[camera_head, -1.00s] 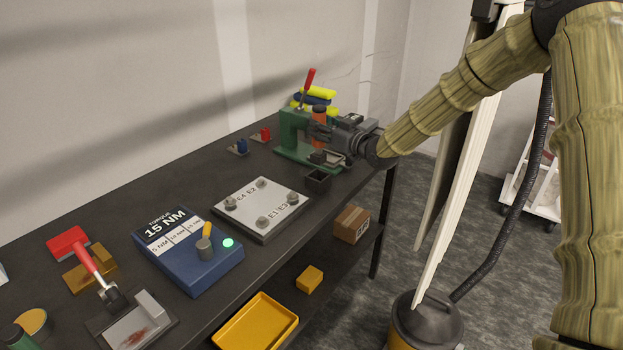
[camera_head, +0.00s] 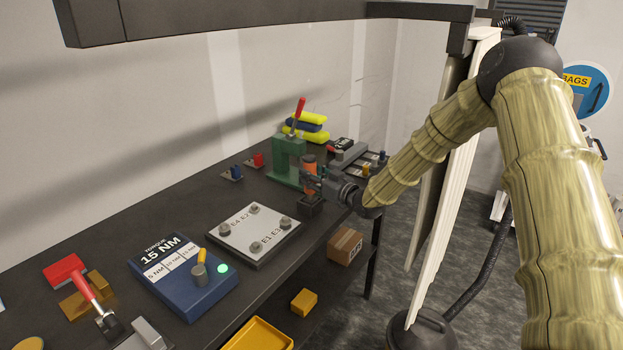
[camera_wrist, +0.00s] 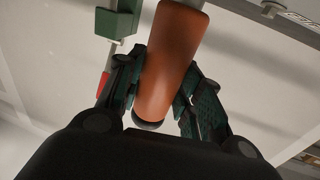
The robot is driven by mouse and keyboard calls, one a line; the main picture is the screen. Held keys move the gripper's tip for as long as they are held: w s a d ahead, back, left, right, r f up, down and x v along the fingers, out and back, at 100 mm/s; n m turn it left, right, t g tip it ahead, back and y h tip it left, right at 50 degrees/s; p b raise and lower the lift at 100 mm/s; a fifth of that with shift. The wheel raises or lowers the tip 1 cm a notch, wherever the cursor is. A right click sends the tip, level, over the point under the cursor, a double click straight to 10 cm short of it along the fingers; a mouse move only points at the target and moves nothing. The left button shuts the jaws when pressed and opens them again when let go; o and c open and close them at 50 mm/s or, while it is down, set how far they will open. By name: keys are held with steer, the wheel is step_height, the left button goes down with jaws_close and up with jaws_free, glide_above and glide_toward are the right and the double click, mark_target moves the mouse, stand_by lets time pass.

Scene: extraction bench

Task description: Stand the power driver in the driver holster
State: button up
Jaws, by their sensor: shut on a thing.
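The power driver is an orange cylinder with a dark lower part (camera_head: 310,161). It stands about upright between the fingers of my gripper (camera_head: 312,183), which is shut on it. In the wrist view the orange body (camera_wrist: 170,62) lies between the two green-padded fingers (camera_wrist: 158,98). The driver holster, a small dark open box (camera_head: 310,208), sits near the bench's front edge directly below the driver. The driver's lower end is at or just over the holster's mouth. My fingers partly hide this, so I cannot tell whether it is inside.
A green press with a red lever (camera_head: 287,160) stands just behind and left of the driver. A light plate with several knobs (camera_head: 254,230) lies to the left, and a blue torque box (camera_head: 187,290) farther left. A dark beam (camera_head: 230,20) crosses above the bench.

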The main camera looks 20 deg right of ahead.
steer(key=shift+f, duration=0.3)
steer(key=shift+w+f, duration=0.3)
steer(key=shift+f, duration=0.5)
steer(key=shift+s+r, duration=0.15)
steer(key=shift+s, duration=0.05)
steer(key=o, duration=1.2)
steer(key=shift+w+f, duration=0.1)
steer(key=shift+f, duration=0.1)
steer(key=shift+r, duration=0.15)
steer(key=b+v, duration=0.3)
steer(key=v, duration=0.9)
